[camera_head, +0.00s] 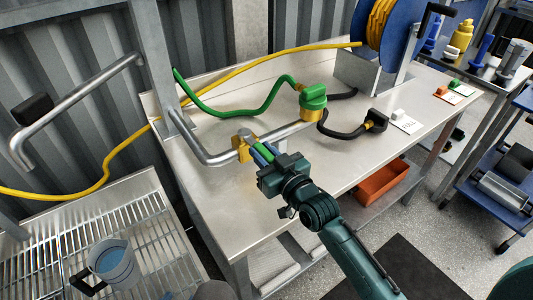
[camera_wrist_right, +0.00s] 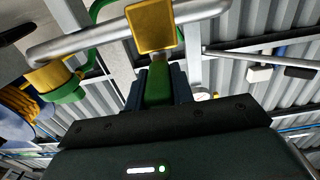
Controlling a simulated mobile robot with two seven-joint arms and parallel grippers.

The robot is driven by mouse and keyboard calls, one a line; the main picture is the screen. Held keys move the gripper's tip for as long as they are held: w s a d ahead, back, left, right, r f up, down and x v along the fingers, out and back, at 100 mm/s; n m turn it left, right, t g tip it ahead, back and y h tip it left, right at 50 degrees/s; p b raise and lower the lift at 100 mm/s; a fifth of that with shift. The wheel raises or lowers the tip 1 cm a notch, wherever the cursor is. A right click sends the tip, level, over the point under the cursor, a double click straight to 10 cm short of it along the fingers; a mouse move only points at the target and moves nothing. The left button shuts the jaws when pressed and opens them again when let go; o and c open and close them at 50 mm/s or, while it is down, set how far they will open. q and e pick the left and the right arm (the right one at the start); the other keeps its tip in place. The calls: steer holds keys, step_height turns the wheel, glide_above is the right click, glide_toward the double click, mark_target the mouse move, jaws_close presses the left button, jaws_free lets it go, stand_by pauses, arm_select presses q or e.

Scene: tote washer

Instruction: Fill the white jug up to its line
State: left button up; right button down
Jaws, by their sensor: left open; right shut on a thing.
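The white jug (camera_head: 120,277) stands at the lower left in the head view, with a dark handle and blue content visible inside. Its fill line cannot be made out. My right gripper (camera_head: 262,152) is shut on a green handle at a yellow valve (camera_head: 243,146) on a metal pipe. In the wrist view the green handle (camera_wrist_right: 158,84) sits between the dark fingers, just below the yellow valve plate (camera_wrist_right: 152,27). My left gripper is not in view. No stream of water can be made out.
The jug is on a slatted metal rack (camera_head: 70,240). A bent pipe spout (camera_head: 18,150) hangs above the rack's left side. A steel table (camera_head: 220,185) carries a green-and-yellow coupling (camera_head: 313,100), a green hose (camera_head: 225,112) and a black hose. An orange bin (camera_head: 382,182) is below.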

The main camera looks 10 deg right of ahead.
steer(key=shift+r, duration=0.15)
steer(key=c, duration=1.2)
jaws_free()
steer(key=b+v, duration=0.1)
steer(key=v, duration=1.2)
steer(key=s+f+g+h, duration=0.1)
steer(key=s+f+g, duration=0.2)
steer(key=s+f, duration=0.3)
steer(key=s+f+m+g+h+p, duration=0.1)
steer(key=s+f, duration=0.5)
steer(key=f, duration=0.6)
steer(key=shift+d+m+g+h, duration=0.3)
steer(key=shift+g+h, duration=0.5)
steer(key=shift+g, duration=0.2)
